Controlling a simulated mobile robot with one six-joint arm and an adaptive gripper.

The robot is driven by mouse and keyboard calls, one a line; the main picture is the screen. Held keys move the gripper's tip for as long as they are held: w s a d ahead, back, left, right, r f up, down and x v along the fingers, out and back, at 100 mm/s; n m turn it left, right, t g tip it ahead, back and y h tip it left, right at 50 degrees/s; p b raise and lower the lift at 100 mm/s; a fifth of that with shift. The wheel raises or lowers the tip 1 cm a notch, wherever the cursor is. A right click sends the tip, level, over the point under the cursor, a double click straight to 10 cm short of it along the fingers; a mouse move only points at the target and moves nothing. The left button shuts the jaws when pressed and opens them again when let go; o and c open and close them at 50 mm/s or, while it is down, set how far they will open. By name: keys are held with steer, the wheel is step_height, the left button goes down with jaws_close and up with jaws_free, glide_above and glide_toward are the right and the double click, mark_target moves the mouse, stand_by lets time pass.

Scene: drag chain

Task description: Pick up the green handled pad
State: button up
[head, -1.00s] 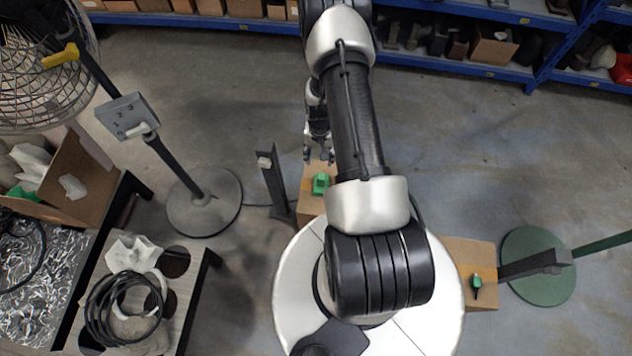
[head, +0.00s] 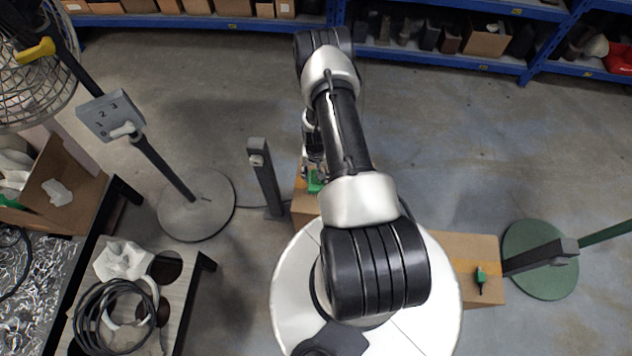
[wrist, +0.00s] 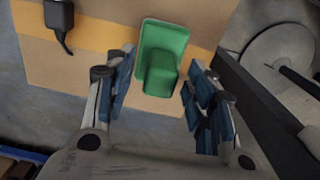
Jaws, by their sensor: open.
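The green handled pad (wrist: 162,52) lies on top of a cardboard box (wrist: 85,78) in the wrist view, with its block-like handle towards me. My gripper (wrist: 156,92) is open, with one finger to the left and one to the right of the pad's near end. I see a gap on each side, and no contact shows. In the head view the pad (head: 315,183) is partly hidden under my gripper (head: 314,172).
A black plug (wrist: 59,20) with a cable lies on the same box. A dark post (head: 265,178) stands close left of the box. Another box (head: 465,255) with a small green-and-black item is at right. A fan stand (head: 195,205) is at left.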

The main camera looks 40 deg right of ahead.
step_height(320, 180, down, 2)
steer(key=shift+f, duration=0.1)
steer(key=shift+c, duration=0.5)
steer(key=c, duration=1.1)
